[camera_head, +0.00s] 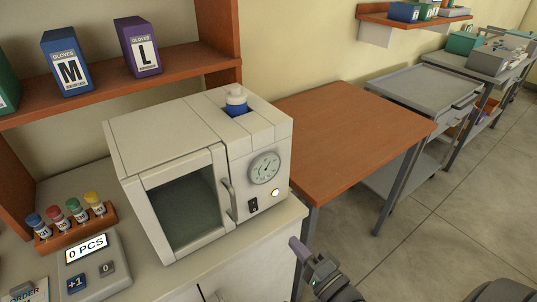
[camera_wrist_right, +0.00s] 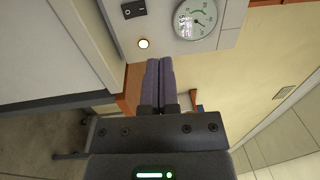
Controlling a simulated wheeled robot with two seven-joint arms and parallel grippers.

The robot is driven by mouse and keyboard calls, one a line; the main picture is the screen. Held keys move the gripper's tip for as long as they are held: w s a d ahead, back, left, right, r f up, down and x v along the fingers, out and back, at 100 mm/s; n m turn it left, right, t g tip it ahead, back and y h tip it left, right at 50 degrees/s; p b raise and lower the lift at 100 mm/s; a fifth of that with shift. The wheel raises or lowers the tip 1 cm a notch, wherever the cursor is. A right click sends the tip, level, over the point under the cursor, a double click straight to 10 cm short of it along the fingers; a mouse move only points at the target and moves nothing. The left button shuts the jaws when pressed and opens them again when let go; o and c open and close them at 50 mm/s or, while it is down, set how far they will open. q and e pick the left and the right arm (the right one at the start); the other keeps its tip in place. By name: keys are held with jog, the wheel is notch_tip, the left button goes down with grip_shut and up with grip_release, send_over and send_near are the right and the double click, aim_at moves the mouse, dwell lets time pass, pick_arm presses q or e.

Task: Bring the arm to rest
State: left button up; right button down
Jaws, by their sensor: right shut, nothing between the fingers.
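My right gripper (camera_head: 302,252) is in the head view at the lower middle, just in front of the counter's right edge and below the incubator. Its two purple fingers lie together, shut and empty, in the right wrist view (camera_wrist_right: 159,85). The white culture incubator (camera_head: 240,150) stands on the counter with its glass door (camera_head: 185,210) shut. The gripper is apart from it. My left gripper is not in view.
A brown table (camera_head: 345,135) stands right of the incubator. A counter device (camera_head: 95,268) reads 0 PCS, beside a rack of coloured tubes (camera_head: 75,230). Glove boxes (camera_head: 67,62) stand on a shelf. The floor (camera_head: 430,240) at right is clear.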

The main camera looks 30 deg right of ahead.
jog(key=s+a+f+n+g+h+b, duration=0.1)
jog(key=s+f+n+g, duration=0.55)
jog(key=f, duration=0.65)
jog(key=s+a+f+n+g, duration=0.1)
jog(key=s+f+n+g, duration=0.5)
jog(key=f, duration=0.6)
jog(key=s+a+f+n+g, duration=0.2)
jog(key=s+f+n+g, duration=0.1)
jog(key=s, duration=0.5)
jog(key=s+a+f+n+g, duration=0.1)
jog(key=s+f+n+g, duration=0.2)
jog(key=s, duration=0.5)
jog(key=shift+s+a+f+n+h, duration=0.25)
jog(key=shift+a+f+n+h, duration=0.15)
jog(key=shift+f+n, duration=0.4)
